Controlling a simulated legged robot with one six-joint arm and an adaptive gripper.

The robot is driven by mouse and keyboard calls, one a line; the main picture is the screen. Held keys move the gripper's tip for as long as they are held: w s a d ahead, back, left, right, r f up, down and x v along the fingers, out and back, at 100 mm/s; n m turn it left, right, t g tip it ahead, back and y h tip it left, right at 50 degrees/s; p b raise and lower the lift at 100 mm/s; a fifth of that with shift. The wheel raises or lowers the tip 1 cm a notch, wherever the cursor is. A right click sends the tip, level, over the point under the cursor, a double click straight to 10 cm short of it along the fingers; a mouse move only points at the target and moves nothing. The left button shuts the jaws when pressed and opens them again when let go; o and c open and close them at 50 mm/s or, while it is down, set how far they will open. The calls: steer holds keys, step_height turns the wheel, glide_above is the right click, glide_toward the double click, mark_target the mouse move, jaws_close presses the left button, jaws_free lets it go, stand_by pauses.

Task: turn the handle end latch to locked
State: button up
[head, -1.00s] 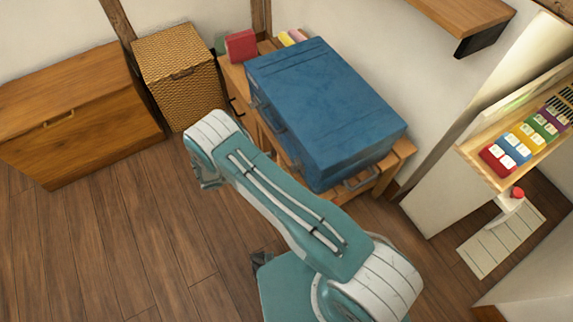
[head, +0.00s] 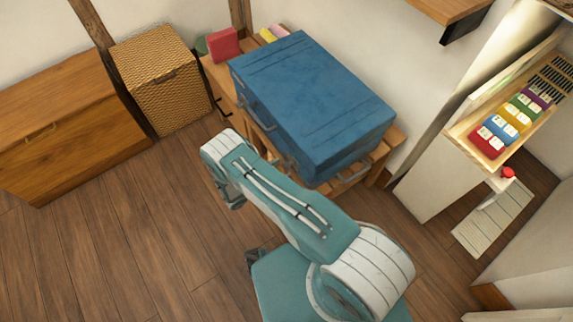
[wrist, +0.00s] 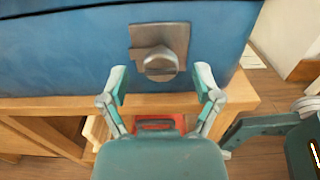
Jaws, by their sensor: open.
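A blue case (head: 315,100) lies on a wooden stand, and its front side fills the top of the wrist view (wrist: 60,50). A grey metal latch (wrist: 160,62) with a round knob on a plate sits on that side. My gripper (wrist: 161,82) is open, its two teal fingers spread to either side below the latch knob. No contact with the knob shows.
The wooden stand (head: 383,157) carries the case, and a red box (head: 222,44) stands behind it. A woven hamper (head: 160,78) and a wooden chest (head: 65,125) are at left. A shelf with coloured blocks (head: 488,143) is at right. Floor at lower left is clear.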

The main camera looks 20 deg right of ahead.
steer(key=shift+x, duration=1.1)
jaws_close()
steer(key=shift+m, duration=0.4)
steer(key=m, duration=0.3)
steer(key=shift+m, duration=0.4)
steer(key=m, duration=0.4)
steer(key=shift+s+f+m, duration=0.1)
steer(key=shift+m, duration=0.2)
steer(key=m, duration=0.8)
steer(key=shift+s+f+m, duration=0.15)
steer(key=shift+m, duration=0.15)
